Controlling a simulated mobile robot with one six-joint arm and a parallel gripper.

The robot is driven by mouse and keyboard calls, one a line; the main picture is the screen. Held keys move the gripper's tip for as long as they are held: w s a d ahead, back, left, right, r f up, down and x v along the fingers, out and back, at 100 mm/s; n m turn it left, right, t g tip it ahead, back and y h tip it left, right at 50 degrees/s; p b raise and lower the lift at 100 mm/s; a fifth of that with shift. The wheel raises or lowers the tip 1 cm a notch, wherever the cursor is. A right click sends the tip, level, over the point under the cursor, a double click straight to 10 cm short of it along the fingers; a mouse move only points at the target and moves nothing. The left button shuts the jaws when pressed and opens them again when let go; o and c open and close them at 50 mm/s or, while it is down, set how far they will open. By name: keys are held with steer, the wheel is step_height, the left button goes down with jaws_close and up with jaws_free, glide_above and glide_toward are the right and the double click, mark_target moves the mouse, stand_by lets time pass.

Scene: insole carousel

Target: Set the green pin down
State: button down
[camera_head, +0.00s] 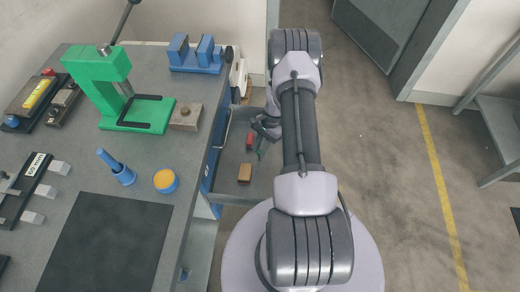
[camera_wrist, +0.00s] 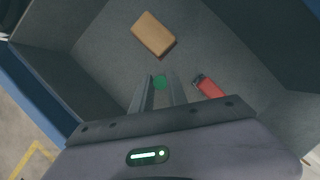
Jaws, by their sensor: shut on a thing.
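My gripper (camera_head: 264,128) hangs over the open drawer (camera_head: 231,189) of the bench. In the wrist view the two fingers (camera_wrist: 160,92) point down into the drawer, shut on the green pin (camera_wrist: 160,82). Only the pin's round green end shows clearly between the fingertips. In the head view a bit of the green pin (camera_head: 261,150) shows below the gripper. Its gap above the drawer floor is hard to tell.
In the drawer a tan block (camera_wrist: 154,34) and a red object (camera_wrist: 209,86) with a dark end lie apart. The drawer walls stand around. On the bench are a green press (camera_head: 108,85), a blue pin-like tool (camera_head: 117,168), a blue-and-yellow cup (camera_head: 165,181) and a dark mat (camera_head: 108,245).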

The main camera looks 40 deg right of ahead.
steer(key=shift+f, duration=0.2)
steer(key=c, duration=1.3)
jaws_free()
steer(key=shift+r, duration=0.1)
steer(key=shift+r, duration=0.1)
